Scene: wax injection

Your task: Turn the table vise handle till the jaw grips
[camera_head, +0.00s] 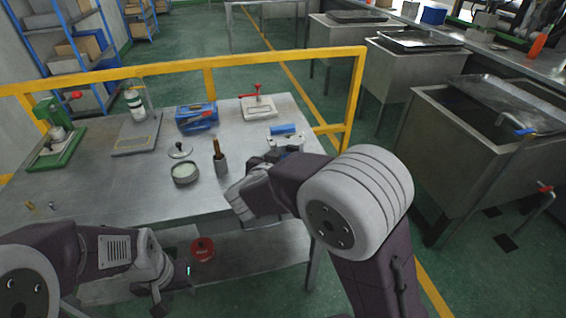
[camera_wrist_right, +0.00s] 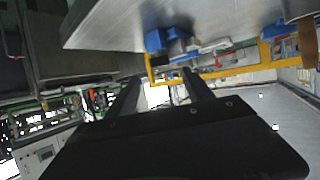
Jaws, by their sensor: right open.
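The table vise (camera_head: 285,141), a grey body with a blue block on top, sits at the right edge of the metal table and is partly hidden behind my right arm. In the right wrist view its blue part (camera_wrist_right: 166,38) shows beyond the fingertips. Its handle cannot be made out clearly. My right gripper (camera_wrist_right: 162,77) is open and empty, its two dark fingers apart and short of the vise. My left gripper (camera_head: 176,274) is low, in front of the table's near edge; its fingers are too small to read.
The table (camera_head: 110,187) also carries a blue box (camera_head: 196,117), a red-handled clamp (camera_head: 258,106), a green press (camera_head: 58,140), a round pot (camera_head: 185,173) and a cup with a brown handle (camera_head: 220,163). A yellow rail (camera_head: 150,69) runs behind. Steel sinks (camera_head: 450,120) stand right.

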